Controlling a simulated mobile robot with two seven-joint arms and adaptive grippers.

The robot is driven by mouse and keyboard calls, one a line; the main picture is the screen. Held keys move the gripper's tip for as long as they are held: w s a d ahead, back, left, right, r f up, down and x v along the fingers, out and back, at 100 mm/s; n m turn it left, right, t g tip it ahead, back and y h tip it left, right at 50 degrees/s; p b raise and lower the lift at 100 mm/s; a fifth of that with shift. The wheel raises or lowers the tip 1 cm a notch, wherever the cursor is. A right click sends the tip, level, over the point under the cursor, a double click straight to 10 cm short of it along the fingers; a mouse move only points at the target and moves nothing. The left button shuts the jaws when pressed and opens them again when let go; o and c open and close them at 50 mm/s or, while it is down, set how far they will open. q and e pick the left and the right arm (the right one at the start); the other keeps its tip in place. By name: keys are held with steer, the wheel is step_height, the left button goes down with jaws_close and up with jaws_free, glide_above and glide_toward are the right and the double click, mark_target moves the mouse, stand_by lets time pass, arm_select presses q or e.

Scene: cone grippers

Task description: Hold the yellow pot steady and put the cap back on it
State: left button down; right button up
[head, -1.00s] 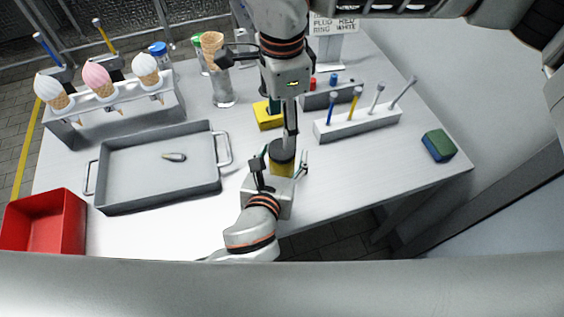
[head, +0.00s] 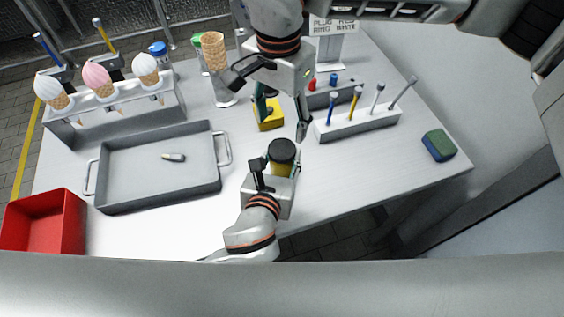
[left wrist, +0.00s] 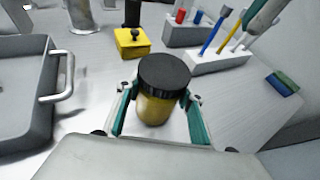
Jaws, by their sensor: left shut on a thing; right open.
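The yellow pot (head: 281,168) stands upright near the front of the white table, and it also shows in the left wrist view (left wrist: 153,108). The black cap (head: 283,150) sits on top of the pot and looks level; it shows in the left wrist view (left wrist: 164,73) too. My left gripper (head: 274,172) is shut on the pot, one finger on each side, as the left wrist view (left wrist: 157,112) shows. My right gripper (head: 281,113) is open and empty, above and behind the pot, its fingers spread wide and apart from the cap.
A yellow block with a black knob (head: 268,116) stands behind the pot. A grey tray (head: 112,189) lies left, with a small object inside. A white rack of tools (head: 357,122) stands right, and a green-blue sponge (head: 439,146) lies at the right edge.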

mark_target(282, 148)
steer(key=n, duration=0.6)
steer(key=shift+r, duration=0.1)
steer(key=shift+f, duration=4)
steer(key=c, duration=1.2)
steer(key=shift+o, duration=0.2)
steer(key=shift+m, duration=0.3)
steer(key=m, duration=0.3)
